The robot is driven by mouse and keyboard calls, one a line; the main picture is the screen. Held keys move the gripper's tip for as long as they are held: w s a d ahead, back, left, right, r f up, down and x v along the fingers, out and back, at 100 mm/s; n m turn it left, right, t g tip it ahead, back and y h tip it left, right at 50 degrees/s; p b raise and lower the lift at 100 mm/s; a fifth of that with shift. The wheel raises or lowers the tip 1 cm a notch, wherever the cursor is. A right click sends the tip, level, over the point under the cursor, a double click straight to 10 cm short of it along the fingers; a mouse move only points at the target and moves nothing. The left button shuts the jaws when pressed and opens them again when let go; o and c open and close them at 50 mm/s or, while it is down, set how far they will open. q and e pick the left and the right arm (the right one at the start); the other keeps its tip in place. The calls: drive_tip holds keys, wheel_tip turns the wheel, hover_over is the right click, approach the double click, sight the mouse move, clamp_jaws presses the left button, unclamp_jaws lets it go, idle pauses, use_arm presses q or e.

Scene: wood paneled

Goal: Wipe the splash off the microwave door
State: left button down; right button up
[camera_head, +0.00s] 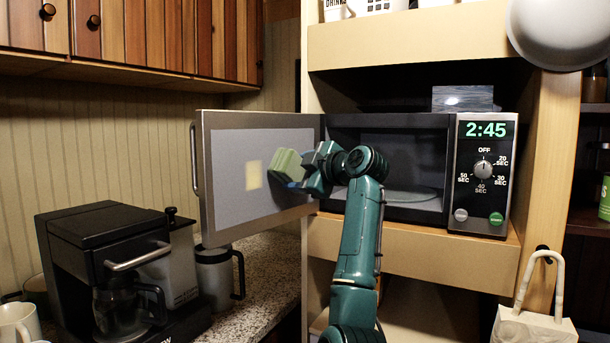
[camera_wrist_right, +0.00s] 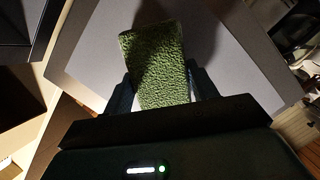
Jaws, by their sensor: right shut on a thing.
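The microwave (camera_head: 400,170) stands in a shelf with its door (camera_head: 225,150) swung open to the left. A pale yellow splash (camera_head: 253,175) shows on the inner face of the door. My right gripper (camera_head: 300,172) is shut on a green sponge (camera_head: 284,164), in front of the door's inner face and just right of the splash. In the right wrist view the sponge (camera_wrist_right: 157,62) sticks out between the fingers toward the grey door panel (camera_wrist_right: 215,50). I cannot tell whether the sponge touches the door. The splash is not visible in the wrist view. My left gripper is not in view.
A coffee maker (camera_head: 110,260) and a metal mug (camera_head: 217,275) stand on the counter (camera_head: 262,270) below and left of the door. The microwave's control panel (camera_head: 484,172) is at the right. A white lamp-like dome (camera_head: 560,30) hangs at top right.

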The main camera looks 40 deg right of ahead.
drive_tip(key=shift+s+a+b, duration=0.25)
drive_tip(key=shift+a+b, duration=0.1)
drive_tip(key=shift+a, duration=0.9)
drive_tip(key=shift+s+a+b, duration=0.15)
drive_tip(key=shift+s+a, duration=0.05)
drive_tip(key=shift+a, duration=0.7)
drive_tip(key=shift+s+a+b, duration=0.15)
drive_tip(key=shift+s+a, duration=0.05)
drive_tip(key=shift+a, duration=0.7)
drive_tip(key=shift+s+a, duration=0.2)
drive_tip(key=shift+a, duration=0.7)
drive_tip(key=shift+s+a, duration=0.2)
drive_tip(key=shift+a, duration=0.75)
drive_tip(key=shift+s+a, duration=0.2)
drive_tip(key=shift+a, duration=0.7)
drive_tip(key=s+d, duration=0.1)
drive_tip(key=s, duration=0.5)
drive_tip(key=shift+d+b, duration=0.3)
drive_tip(key=shift+b, duration=0.1)
drive_tip(key=s, duration=0.2)
drive_tip(key=shift+s+d, duration=0.4)
